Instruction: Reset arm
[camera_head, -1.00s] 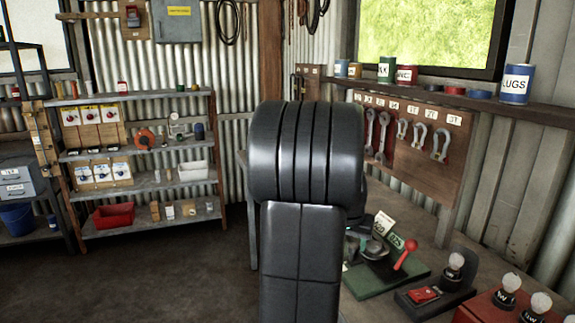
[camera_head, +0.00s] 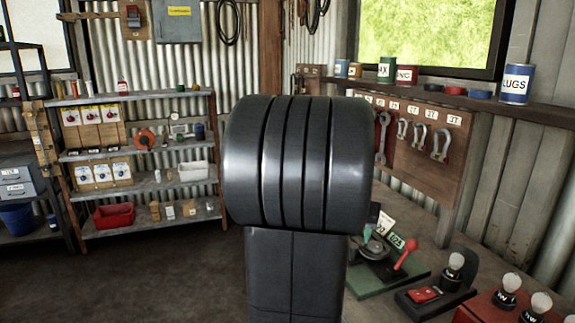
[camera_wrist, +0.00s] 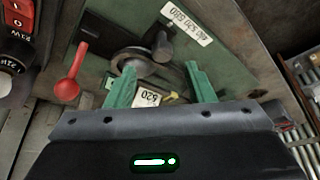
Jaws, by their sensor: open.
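My gripper (camera_wrist: 162,88) shows in the wrist view with its two green fingers spread apart and nothing between them touching both. Below the fingers is a green-based device (camera_wrist: 225,25) with a dark round part (camera_wrist: 132,60), a red-knobbed lever (camera_wrist: 66,88) and number labels.
Bulbs on stands (camera_head: 508,292) and a small red item (camera_head: 424,295) are on the bench at right. A tool board (camera_head: 440,185) with shackles hangs behind, under a shelf of cans (camera_head: 515,84). A shelf rack (camera_head: 150,230) stands at left. The floor (camera_head: 170,280) at left is clear.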

